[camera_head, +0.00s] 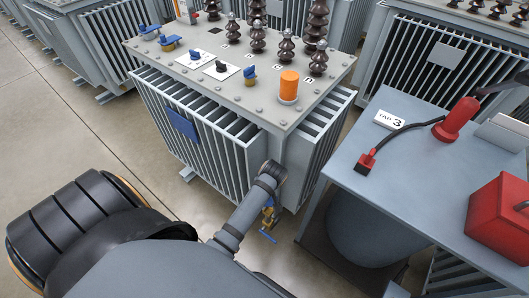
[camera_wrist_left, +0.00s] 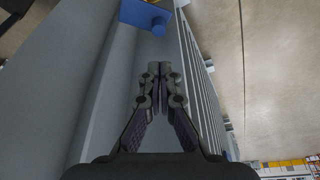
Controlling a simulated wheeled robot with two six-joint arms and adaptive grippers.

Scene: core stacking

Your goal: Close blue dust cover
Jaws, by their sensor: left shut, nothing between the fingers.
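A grey transformer (camera_head: 225,90) stands in the middle of the head view. A flat blue plate (camera_head: 183,124) is on its finned front side. A brass valve with a blue handle (camera_head: 268,236) is low at its near corner, partly behind my left arm. In the left wrist view a blue part with a round knob (camera_wrist_left: 145,15) is at the top edge, cut off. I cannot tell which blue part is the dust cover. My left gripper (camera_wrist_left: 159,68) is shut and empty, apart from that blue part, beside grey surfaces. The head view hides its fingers. My right gripper is out of view.
Blue-handled fittings, brown insulators and an orange cap (camera_head: 289,85) stand on the transformer's top. A table (camera_head: 400,165) at the right carries a red clamp, a red box (camera_head: 500,218) and a "TAP 3" card (camera_head: 389,120). Floor (camera_head: 60,130) is clear at the left.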

